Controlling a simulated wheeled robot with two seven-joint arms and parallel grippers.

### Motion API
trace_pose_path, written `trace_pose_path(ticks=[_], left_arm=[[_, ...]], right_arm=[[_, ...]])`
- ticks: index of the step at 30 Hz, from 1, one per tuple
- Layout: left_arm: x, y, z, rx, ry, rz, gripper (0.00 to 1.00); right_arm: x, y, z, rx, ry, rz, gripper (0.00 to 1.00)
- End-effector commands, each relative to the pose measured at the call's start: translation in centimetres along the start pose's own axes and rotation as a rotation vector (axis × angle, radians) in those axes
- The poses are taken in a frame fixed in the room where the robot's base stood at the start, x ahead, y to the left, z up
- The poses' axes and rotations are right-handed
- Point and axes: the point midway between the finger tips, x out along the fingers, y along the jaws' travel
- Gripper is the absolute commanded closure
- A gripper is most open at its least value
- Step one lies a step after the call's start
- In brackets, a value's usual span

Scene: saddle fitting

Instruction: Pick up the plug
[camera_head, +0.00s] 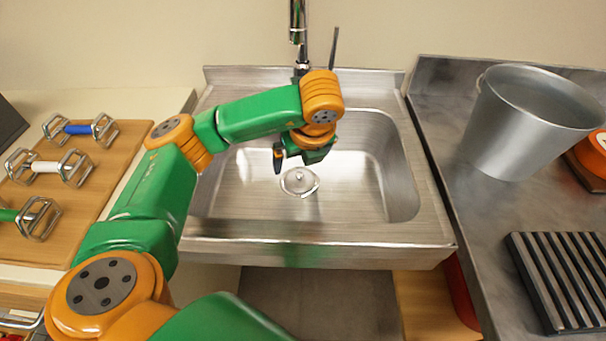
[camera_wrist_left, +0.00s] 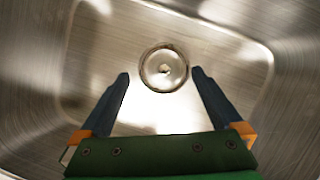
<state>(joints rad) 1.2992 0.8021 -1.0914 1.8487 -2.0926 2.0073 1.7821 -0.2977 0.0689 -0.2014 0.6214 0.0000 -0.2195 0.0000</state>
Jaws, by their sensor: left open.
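The plug (camera_head: 299,182) is a round metal disc with a small knob at its centre. It lies on the floor of the steel sink (camera_head: 240,205), and I cannot tell it apart from the drain around it. My left gripper (camera_head: 280,160) is over the basin, pointing down, just behind and left of the plug in the head view. In the left wrist view the plug (camera_wrist_left: 164,68) shows between and slightly beyond the two open dark fingers of my left gripper (camera_wrist_left: 160,74). The fingers look apart from it and hold nothing. My right gripper is out of view.
A tap (camera_head: 298,30) rises behind the sink. Sink walls surround the gripper. At right are a metal bucket (camera_head: 515,135), a dark slatted rack (camera_head: 562,278) and an orange object (camera_head: 592,157). At left, a wooden board (camera_head: 100,190) carries wire-framed items with coloured grips.

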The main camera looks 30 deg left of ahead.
Motion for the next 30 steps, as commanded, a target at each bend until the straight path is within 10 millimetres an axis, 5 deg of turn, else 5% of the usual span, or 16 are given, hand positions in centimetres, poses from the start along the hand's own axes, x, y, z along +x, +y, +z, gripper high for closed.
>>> trace_pose_path(ticks=[9, 17, 25, 30], left_arm=[[5.5, -0.4, 0.0, -0.001, 0.006, 0.002, 0.00], [6.0, -0.5, -0.1, 0.000, 0.005, -0.002, 0.00], [6.0, -0.5, -0.1, 0.000, 0.006, -0.002, 0.73], [6.0, -0.5, -0.1, 0.000, 0.006, -0.002, 0.73]], right_arm=[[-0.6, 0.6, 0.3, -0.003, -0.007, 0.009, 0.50], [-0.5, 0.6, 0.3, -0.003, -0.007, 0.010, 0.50], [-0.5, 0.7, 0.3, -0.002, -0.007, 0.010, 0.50], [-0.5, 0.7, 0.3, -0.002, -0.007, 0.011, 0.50]])
